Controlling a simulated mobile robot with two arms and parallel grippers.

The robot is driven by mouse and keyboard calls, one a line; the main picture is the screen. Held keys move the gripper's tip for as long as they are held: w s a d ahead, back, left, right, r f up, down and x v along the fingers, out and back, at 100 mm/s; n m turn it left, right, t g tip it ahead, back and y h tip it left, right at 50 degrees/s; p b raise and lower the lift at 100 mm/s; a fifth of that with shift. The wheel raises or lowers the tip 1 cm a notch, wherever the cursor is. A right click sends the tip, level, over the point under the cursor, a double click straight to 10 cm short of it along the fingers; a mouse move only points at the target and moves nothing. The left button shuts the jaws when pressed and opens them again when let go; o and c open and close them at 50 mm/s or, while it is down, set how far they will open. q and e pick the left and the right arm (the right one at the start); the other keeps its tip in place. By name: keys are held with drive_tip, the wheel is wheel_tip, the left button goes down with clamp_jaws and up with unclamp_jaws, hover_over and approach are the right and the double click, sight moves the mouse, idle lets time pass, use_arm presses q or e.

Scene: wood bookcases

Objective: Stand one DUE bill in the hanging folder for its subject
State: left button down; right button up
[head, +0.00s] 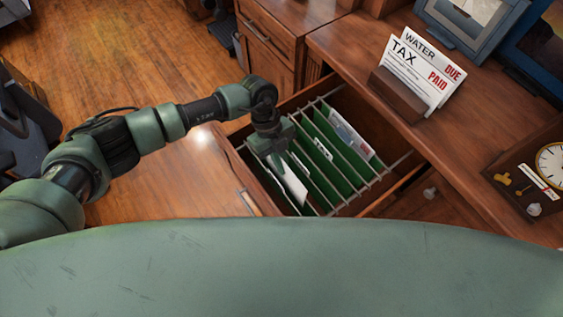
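An open drawer (262,192) holds several green hanging folders (322,178) on metal rails. My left gripper (281,166) reaches down into the drawer over the left folders. A white sheet (291,183) stands tilted among these folders, right at the fingertips. I cannot tell whether the fingers are shut on it or apart from it, and no writing on it is readable. Two bills stand in a wooden holder (399,97) on the desk: a TAX bill marked PAID (413,75) in front and a WATER bill marked DUE (441,59) behind. My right gripper is not in view.
Other papers (350,135) stand in a folder on the right, with a small white label (322,150) nearby. A clock (549,165) is at the desk's right, picture frames (470,22) at the back. Wood floor (120,50) is clear on the left.

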use_arm(q)
drive_tip(key=shift+f+b, duration=1.45)
drive_tip(key=shift+f, duration=1.05)
drive_tip(key=c, duration=1.6)
unclamp_jaws()
drive_tip(key=shift+r, duration=0.1)
drive_tip(key=v, duration=0.7)
drive_tip(key=shift+r, duration=0.35)
